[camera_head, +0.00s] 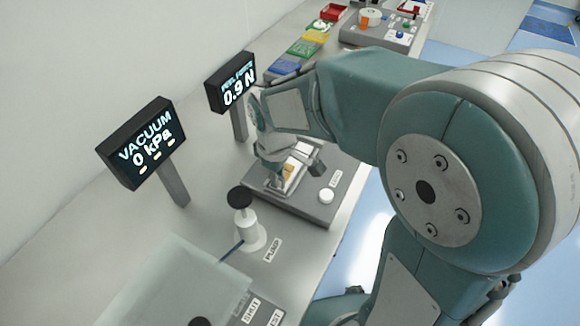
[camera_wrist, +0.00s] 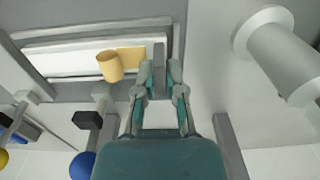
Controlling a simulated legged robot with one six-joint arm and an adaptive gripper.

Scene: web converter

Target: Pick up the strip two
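A tan strip lies on a white plate in the grey fixture; it shows as a flat tan patch (camera_wrist: 131,57) beside a raised, curled tan piece (camera_wrist: 109,66) in the wrist view. I cannot tell whether these are one strip or two, or which is strip two. In the head view a tan patch (camera_head: 289,172) shows below my gripper (camera_head: 276,160). In the wrist view my gripper's fingertips (camera_wrist: 160,77) stand apart, to the right of the tan pieces. A narrow grey upright part (camera_wrist: 159,55) shows between them. Contact with it is unclear.
The grey fixture (camera_head: 311,207) has a white knob (camera_head: 326,195). A white pump (camera_head: 246,228) with a black top stands nearby. Coloured trays (camera_head: 302,47) lie farther back, beside another grey fixture (camera_head: 381,34).

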